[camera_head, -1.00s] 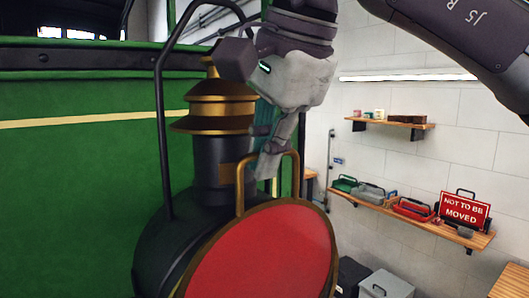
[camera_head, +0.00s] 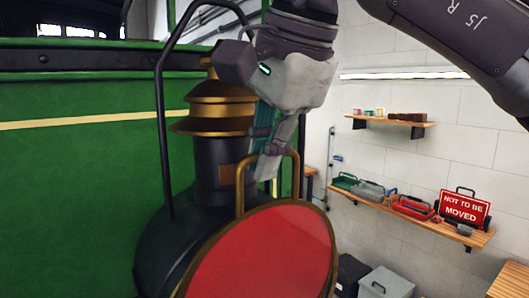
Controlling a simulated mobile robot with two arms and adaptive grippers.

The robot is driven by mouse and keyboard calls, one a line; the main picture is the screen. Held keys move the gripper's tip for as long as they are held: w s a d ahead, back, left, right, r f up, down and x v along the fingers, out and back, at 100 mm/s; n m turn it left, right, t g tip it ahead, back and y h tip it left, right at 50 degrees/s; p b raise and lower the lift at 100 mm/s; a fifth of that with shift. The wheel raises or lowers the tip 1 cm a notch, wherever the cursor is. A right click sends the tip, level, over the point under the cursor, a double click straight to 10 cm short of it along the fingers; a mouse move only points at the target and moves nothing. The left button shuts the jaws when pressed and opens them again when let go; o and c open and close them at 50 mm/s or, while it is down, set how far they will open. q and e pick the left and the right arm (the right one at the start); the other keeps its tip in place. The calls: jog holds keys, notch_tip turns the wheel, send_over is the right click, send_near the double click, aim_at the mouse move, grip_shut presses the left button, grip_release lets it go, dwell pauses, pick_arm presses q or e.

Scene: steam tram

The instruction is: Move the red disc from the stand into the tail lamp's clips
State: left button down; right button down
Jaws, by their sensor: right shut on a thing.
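The red disc (camera_head: 262,262) with its brass rim and brass loop handle (camera_head: 240,182) fills the lower middle of the view. My right gripper (camera_head: 268,165) is shut on the disc's handle at the handle's top and holds the disc upright, slightly tilted. The tail lamp (camera_head: 210,160), black with a brass-ringed chimney and a black wire bail, stands close behind the disc. The disc covers the lamp's front, so the clips are hidden. I cannot tell whether the disc touches the lamp. The stand cannot be made out. My left gripper is not in view.
The green tram panel (camera_head: 80,190) with a cream line rises behind the lamp on the left. Wall shelves (camera_head: 420,218) at right carry trays and a red sign (camera_head: 465,210). Grey boxes (camera_head: 385,284) stand low at right. Open air lies between disc and shelves.

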aim_at(265, 203)
jog(key=shift+f+b, duration=1)
jog(key=shift+f, duration=0.4)
dwell(1.1)
jog(key=shift+f+b, duration=0.45)
jog(key=shift+f, duration=0.5)
dwell(1.3)
jog(key=c, duration=0.7)
grip_release()
dwell(0.3)
jog(key=shift+r+p, duration=1.1)
jog(key=shift+p, duration=0.05)
jog(key=shift+r+p, duration=0.3)
jog(key=shift+r, duration=1.55)
